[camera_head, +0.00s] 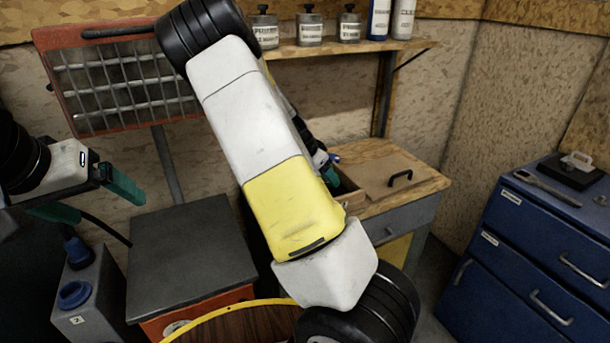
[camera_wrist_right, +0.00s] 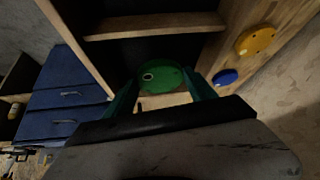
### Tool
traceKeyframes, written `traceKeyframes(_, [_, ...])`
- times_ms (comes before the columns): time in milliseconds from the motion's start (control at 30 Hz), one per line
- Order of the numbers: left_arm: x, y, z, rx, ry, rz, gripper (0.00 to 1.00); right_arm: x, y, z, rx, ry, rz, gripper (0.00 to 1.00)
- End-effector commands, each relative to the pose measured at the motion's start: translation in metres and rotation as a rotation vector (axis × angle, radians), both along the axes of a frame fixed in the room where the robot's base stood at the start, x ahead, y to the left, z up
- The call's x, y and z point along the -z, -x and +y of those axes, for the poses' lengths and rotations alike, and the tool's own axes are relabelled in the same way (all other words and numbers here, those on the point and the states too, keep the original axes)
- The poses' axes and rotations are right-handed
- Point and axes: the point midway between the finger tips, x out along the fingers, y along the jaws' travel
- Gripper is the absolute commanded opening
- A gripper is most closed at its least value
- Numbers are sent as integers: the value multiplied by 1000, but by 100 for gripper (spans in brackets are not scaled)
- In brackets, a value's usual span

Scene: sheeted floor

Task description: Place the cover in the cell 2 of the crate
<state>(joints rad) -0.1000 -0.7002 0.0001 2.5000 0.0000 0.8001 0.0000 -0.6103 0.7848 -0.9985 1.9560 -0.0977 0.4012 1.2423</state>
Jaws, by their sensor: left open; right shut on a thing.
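A round green disc with a small pale ring on it (camera_wrist_right: 160,77) sits between the green fingers of my right gripper (camera_wrist_right: 161,80) in the right wrist view. It looks like the cover, held by its edges. In the head view my right arm crosses the middle and hides most of that gripper; only a green-blue fingertip (camera_head: 334,158) shows near the workbench. My left gripper (camera_head: 100,205) is open and empty at the left, in front of the wall. I cannot make out the crate or its cell 2 for certain.
A wooden workbench (camera_head: 425,178) with a black handle stands behind my right arm. A blue drawer cabinet (camera_head: 520,255) is at right. A dark-topped box (camera_head: 190,245) and a grey container (camera_head: 95,305) stand at left. Bottles line the wall shelf (camera_head: 340,48).

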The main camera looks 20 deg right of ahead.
Motion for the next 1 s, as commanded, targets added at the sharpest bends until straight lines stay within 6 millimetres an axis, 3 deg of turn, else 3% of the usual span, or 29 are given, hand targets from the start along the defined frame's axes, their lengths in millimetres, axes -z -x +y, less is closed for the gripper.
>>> traceKeyframes(300, [0,0,0,0,0,0,86,37,1,-1,2,0,3,12])
traceKeyframes(633, [0,0,0,0,0,0,86,40,0,0,1,-1,1,12])
traceKeyframes(667, [0,0,0,0,0,0,86,41,0,0,1,-1,1,66])
traceKeyframes(700, [0,0,0,0,0,0,86,40,0,0,1,-1,0,74])
traceKeyframes(767, [0,0,0,0,0,0,86,40,0,0,1,-1,0,86])
traceKeyframes(1000, [0,0,0,0,0,0,86,40,0,0,1,-1,0,86])
